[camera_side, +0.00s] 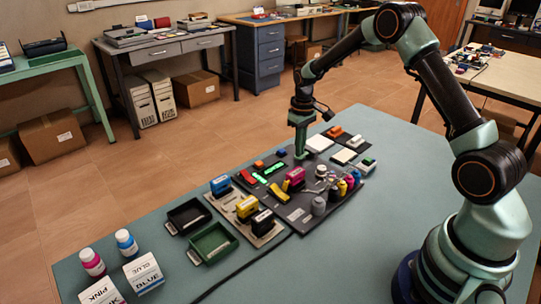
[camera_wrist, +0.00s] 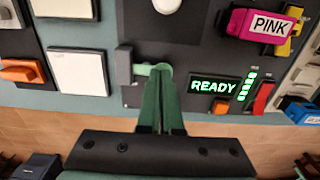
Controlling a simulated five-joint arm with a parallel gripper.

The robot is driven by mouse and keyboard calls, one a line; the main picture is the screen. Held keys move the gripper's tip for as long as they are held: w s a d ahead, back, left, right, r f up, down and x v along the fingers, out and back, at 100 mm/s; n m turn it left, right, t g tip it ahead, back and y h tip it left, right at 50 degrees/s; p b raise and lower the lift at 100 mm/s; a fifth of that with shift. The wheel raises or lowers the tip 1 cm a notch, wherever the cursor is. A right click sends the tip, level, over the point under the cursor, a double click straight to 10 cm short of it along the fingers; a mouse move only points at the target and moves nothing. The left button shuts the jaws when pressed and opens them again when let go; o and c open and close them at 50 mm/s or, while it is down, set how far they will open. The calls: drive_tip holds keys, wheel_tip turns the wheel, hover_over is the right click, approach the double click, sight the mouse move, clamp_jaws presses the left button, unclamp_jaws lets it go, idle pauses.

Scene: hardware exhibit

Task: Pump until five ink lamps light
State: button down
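In the wrist view a grey lever (camera_wrist: 124,68) with a pale green end stands on the dark panel, right at my fingertips. My gripper (camera_wrist: 160,75) has its two green fingers together, with their tips at this pale green end; whether they grip it or only touch it I cannot tell. A column of lamps (camera_wrist: 246,86) glows green, several of them lit. To its left a display (camera_wrist: 214,87) reads READY in green. In the side view my gripper (camera_side: 302,153) points down at the panel's far edge, and the lamps (camera_side: 259,178) show as a green strip.
A pink block (camera_wrist: 263,25) labelled PINK, a red part (camera_wrist: 264,97) and an orange part (camera_wrist: 221,108) are near the lamps. White pads (camera_wrist: 78,75) lie left. Two trays (camera_side: 189,214), ink bottles (camera_side: 126,243) and boxes (camera_side: 144,273) stand at the table's front left. The table's middle right is clear.

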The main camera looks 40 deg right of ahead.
drive_tip(key=shift+r, duration=1.65)
wheel_tip(320, 180, up, 7)
idle(0.4)
drive_tip(key=s+a+r+t, duration=0.3)
drive_tip(key=s+a+r, duration=0.45)
drive_tip(key=r, duration=0.35)
drive_tip(key=s+a+t, duration=0.2)
drive_tip(key=s+a, duration=0.3)
drive_tip(key=s, duration=0.7)
drive_tip(key=shift+r+t, duration=0.3)
